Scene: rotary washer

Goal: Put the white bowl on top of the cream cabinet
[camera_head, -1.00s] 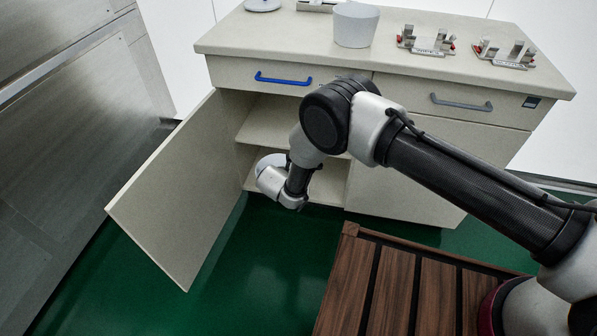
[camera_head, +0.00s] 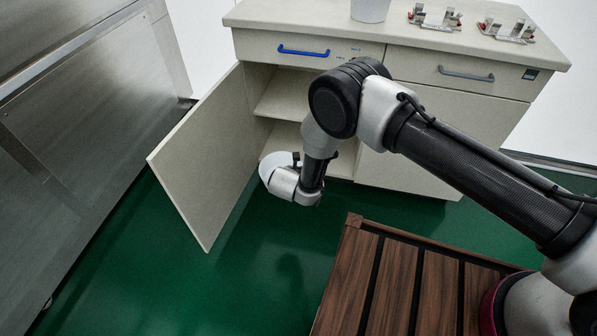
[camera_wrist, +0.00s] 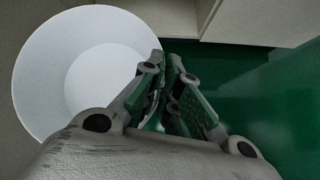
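The white bowl (camera_head: 271,162) is at the end of my arm, by the open lower left compartment of the cream cabinet (camera_head: 300,20). In the wrist view the bowl (camera_wrist: 80,75) fills the upper left, its inside facing the camera. My gripper (camera_wrist: 167,68) has its two fingers close together at the bowl's right rim and looks shut on it. In the head view my gripper (camera_head: 283,178) partly covers the bowl, and its fingertips are hard to see. The bowl is well below the cabinet top.
The left cabinet door (camera_head: 205,155) stands open. A white container (camera_head: 370,10) and two small metal racks (camera_head: 437,19) (camera_head: 508,30) stand on the cabinet top; its front left part is clear. A slatted brown wooden surface (camera_head: 395,290) is in front. A steel unit (camera_head: 80,90) stands left.

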